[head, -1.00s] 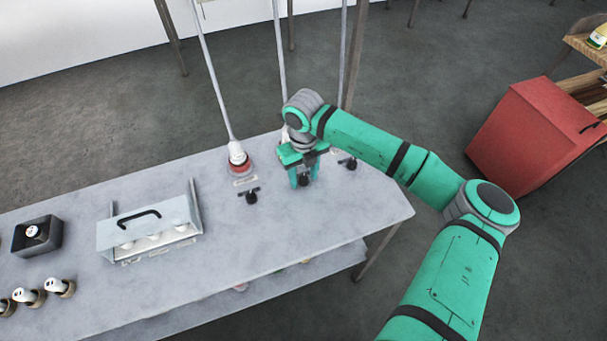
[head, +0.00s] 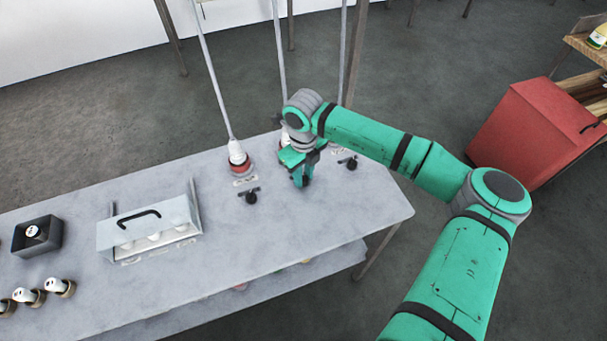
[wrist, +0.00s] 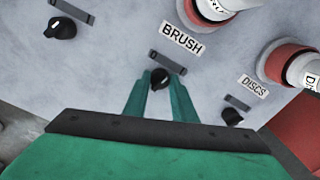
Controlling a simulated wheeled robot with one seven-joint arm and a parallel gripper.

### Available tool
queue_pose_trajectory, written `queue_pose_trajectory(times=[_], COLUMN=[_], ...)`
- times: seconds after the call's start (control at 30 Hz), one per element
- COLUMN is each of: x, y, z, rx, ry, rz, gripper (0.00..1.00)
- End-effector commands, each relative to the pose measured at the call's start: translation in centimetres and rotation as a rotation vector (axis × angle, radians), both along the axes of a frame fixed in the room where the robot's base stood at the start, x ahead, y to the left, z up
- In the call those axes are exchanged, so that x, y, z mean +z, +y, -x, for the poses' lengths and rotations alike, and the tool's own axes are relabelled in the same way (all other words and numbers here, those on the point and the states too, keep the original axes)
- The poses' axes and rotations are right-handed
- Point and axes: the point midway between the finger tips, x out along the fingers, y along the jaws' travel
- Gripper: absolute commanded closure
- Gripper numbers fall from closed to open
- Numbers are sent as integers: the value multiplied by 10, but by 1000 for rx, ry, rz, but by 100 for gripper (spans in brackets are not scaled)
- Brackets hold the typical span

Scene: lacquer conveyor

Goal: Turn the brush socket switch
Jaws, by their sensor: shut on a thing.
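The brush switch is a black round knob (wrist: 160,78) below the "BRUSH" label (wrist: 181,40) in the wrist view. My gripper (wrist: 161,92) has its two green fingers on either side of this knob and is shut on it. In the head view my gripper (head: 303,178) points down at the table and hides most of the knob. The brush socket (wrist: 213,10), white with a red ring, is partly cut off at the top of the wrist view.
Another black knob (head: 250,196) stands left of my gripper and a third knob (head: 349,163) right of it, beside the "DISCS" label (wrist: 254,86). A white-and-red socket (head: 238,160) rises behind the left knob. A lidded caddy (head: 148,217) and a dark box (head: 38,250) stand further left.

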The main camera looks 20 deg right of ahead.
Motion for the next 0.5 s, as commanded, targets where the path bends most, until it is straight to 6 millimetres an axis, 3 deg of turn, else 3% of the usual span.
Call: queue_pose_trajectory(times=[0.5], x=[1], y=[0], z=[-1], rx=[482], ry=[-1], rz=[2], gripper=[98])
